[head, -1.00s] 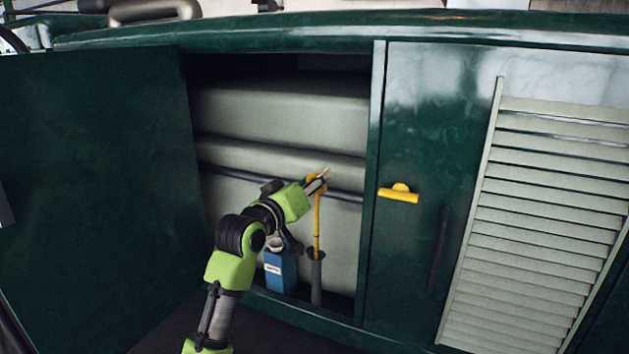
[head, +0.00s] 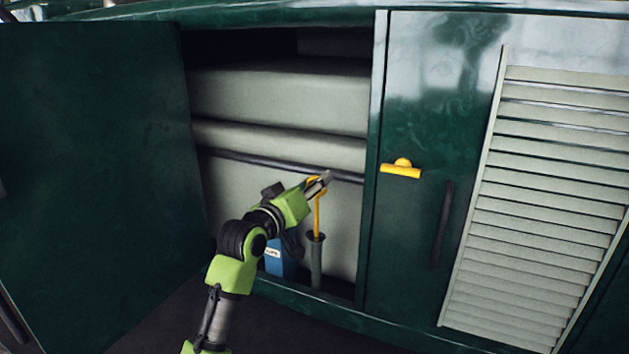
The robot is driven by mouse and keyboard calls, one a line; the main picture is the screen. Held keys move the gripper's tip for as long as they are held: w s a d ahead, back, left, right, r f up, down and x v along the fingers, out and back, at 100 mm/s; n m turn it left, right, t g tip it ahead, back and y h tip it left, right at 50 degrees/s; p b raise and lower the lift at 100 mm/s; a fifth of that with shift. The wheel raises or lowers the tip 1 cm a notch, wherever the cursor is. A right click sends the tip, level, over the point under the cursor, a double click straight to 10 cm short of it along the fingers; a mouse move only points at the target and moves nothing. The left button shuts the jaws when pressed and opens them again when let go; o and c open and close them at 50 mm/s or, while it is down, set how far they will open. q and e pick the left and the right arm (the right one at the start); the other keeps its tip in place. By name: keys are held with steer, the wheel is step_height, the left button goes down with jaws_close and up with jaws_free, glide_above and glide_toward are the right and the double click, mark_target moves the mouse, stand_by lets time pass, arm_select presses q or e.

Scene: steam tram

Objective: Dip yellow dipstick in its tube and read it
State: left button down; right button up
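The yellow dipstick (head: 317,215) stands nearly upright inside the open cabinet, with a loop handle at its top. Its lower part is inside the grey tube (head: 316,265), which rises from the cabinet floor. My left gripper (head: 323,181) is at the loop handle and appears shut on it, with the fingertips pointing up and right. The gripper partly covers the loop. The end of the stick is hidden in the tube, so no reading shows. My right gripper is not in view.
A blue container (head: 280,262) stands left of the tube, partly behind my arm. A dark horizontal pipe (head: 240,158) runs behind the handle. The open green door (head: 95,150) is on the left. A yellow clip-like piece (head: 401,170) is on the right panel.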

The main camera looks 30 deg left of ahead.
mark_target(315, 223)
arm_select(q)
steer(key=shift+f+b, duration=3)
steer(key=shift+f, duration=2.55)
